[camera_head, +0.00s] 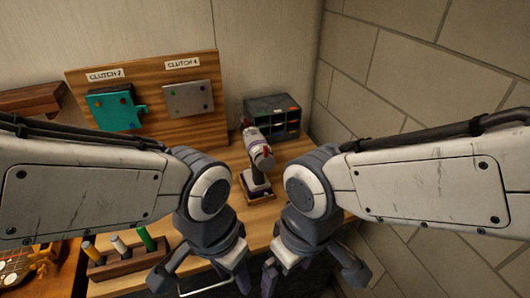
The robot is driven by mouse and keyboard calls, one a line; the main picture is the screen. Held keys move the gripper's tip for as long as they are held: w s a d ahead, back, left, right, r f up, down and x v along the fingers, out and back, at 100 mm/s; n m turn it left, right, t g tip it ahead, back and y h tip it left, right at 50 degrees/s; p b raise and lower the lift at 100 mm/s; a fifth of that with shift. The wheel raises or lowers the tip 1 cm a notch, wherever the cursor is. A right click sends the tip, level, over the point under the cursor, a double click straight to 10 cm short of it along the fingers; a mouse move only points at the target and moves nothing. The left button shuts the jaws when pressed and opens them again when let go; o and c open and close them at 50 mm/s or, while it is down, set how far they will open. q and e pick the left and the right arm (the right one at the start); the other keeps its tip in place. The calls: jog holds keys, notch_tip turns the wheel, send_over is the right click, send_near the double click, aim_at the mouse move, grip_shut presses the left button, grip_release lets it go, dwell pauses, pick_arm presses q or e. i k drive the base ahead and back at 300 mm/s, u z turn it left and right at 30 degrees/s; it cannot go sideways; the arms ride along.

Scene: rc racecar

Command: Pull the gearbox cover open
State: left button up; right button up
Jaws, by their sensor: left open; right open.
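My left gripper (204,276) is open at the bottom of the view, its fingers spread and pointing down. A thin pale bar (205,290) shows between its fingers at the lower edge; I cannot tell whether it is a handle or whether the fingers touch it. My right gripper (312,276) is open just to the right, with nothing seen between its fingers. I cannot clearly make out a gearbox cover; the area under the grippers is dark and cut off by the frame's edge.
A wooden board (150,72) holds a teal block (114,108) and a grey plate (188,98). A power drill (256,160) stands behind the grippers, near a dark drawer unit (272,115). A wooden holder (128,262) with colored rods sits left of my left gripper.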

aim_at(112, 115)
jog(key=z, duration=1.75)
jog(key=k, duration=1.5)
jog(key=u, duration=1.8)
jog(key=i, duration=0.5)
jog(key=z, duration=0.05)
